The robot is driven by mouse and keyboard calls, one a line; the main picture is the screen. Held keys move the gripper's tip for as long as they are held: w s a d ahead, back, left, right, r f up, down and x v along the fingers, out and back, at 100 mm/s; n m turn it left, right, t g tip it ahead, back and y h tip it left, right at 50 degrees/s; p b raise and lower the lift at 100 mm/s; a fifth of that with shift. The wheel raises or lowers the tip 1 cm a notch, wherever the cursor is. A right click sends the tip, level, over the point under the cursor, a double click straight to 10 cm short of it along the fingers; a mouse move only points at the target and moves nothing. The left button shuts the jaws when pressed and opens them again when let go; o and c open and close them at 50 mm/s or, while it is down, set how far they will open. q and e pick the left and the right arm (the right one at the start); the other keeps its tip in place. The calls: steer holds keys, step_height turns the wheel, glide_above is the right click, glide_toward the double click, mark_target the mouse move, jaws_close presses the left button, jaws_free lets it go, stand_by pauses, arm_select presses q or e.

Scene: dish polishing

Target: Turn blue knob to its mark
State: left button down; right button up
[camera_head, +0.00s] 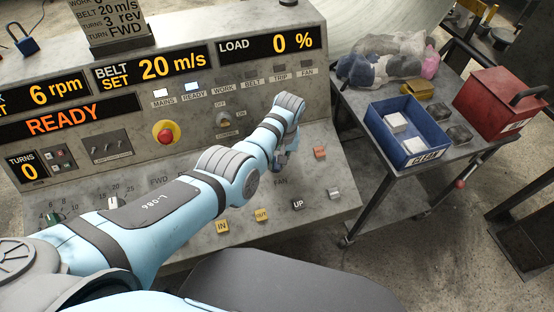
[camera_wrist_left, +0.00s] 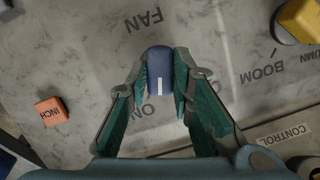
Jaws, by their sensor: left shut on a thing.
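The blue knob (camera_wrist_left: 159,62) sits on the grey panel beside the FAN label in the left wrist view. A short white line on it points toward the bottom of that picture. A small dark mark (camera_wrist_left: 148,109) is on the panel below the knob; I cannot read it clearly. My left gripper (camera_wrist_left: 161,84) has its two green-padded fingers on either side of the knob, shut on it. In the head view the left gripper (camera_head: 281,160) is over the panel's right part, above the FAN label, and hides the knob there. My right gripper is not in view.
An orange INCH button (camera_wrist_left: 50,110) is beside the left gripper. The red emergency button (camera_head: 165,132) and a row of IN, OUT and UP buttons (camera_head: 222,226) are on the console. A cart with a blue bin (camera_head: 384,137) and red box (camera_head: 500,95) stands right.

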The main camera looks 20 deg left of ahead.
mark_target(286, 171)
arm_select(q)
steer(key=shift+s+d+f+m+y+b, duration=0.1)
steer(key=shift+m+y+b, duration=0.15)
steer(key=shift+m, duration=0.75)
steer(key=shift+s+f+m+y+b, duration=0.15)
steer(key=shift+m+y, duration=0.2)
steer(key=shift+m, duration=0.65)
steer(key=shift+w+r, duration=0.1)
steer(key=c, duration=1.4)
jaws_free()
steer(key=shift+w, duration=0.1)
steer(key=shift+c, duration=0.2)
steer(key=shift+w, duration=0.1)
steer(key=shift+r, duration=0.1)
steer(key=v, duration=1.1)
steer(key=shift+w+r, duration=0.1)
steer(key=shift+r, duration=0.3)
